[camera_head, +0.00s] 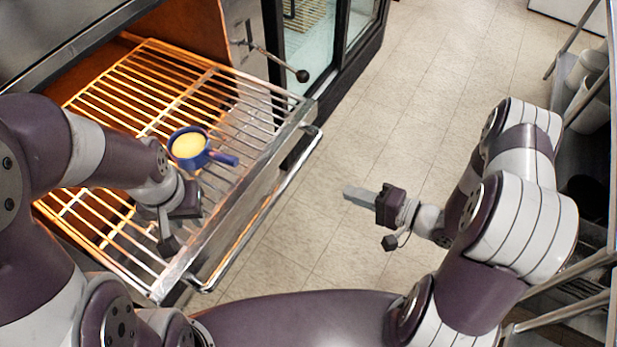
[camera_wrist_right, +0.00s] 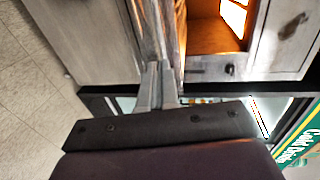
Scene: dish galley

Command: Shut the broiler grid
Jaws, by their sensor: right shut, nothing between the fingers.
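The broiler grid (camera_head: 247,113), a metal rack with a steel front, is pulled out of the glowing broiler (camera_head: 185,28). Its front bar handle (camera_head: 258,222) faces the floor on the right. A blue pan (camera_head: 222,158) with yellow contents sits on the bars. My left gripper (camera_head: 187,207) is over the grid, at the near side of the pan; its fingers cannot be made out. My right gripper (camera_head: 358,196) is shut and empty, apart from the handle and to its right, above the floor. Its closed fingers also show in the right wrist view (camera_wrist_right: 158,85).
A lever with a black knob (camera_head: 302,76) sticks out from the broiler's side. A glass-fronted cooler (camera_head: 312,45) stands beyond it. A rack with white containers (camera_head: 590,95) is on the right. The tiled floor (camera_head: 430,90) between is clear.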

